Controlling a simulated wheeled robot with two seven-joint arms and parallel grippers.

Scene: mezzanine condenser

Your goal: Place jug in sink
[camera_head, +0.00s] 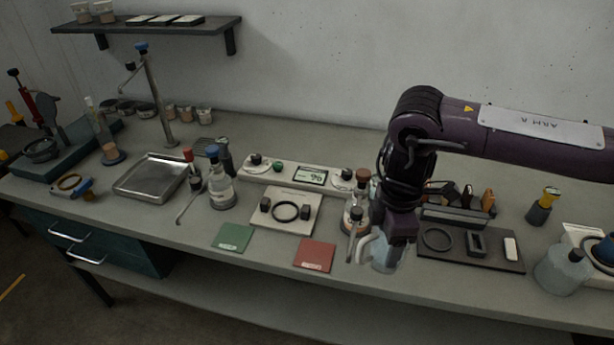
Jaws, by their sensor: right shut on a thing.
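My right gripper (393,236) points down near the front of the bench, right of the red card. It is shut on a clear jug (384,258), whose upper part is mostly hidden behind the gripper. I cannot tell whether the jug touches the bench top. The sink looks like a shallow square metal basin (151,178) on the left part of the bench, well left of the jug. It looks empty. A tall tap with a blue top (153,90) stands behind it. My left gripper is not in view.
Between jug and basin stand a blue-capped bottle (221,189), a pale plate with a black ring (287,211), a green card (233,237) and a red card (314,255). A black tray (470,255) and a glass jar (562,272) are at the right. A shelf (150,25) hangs above.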

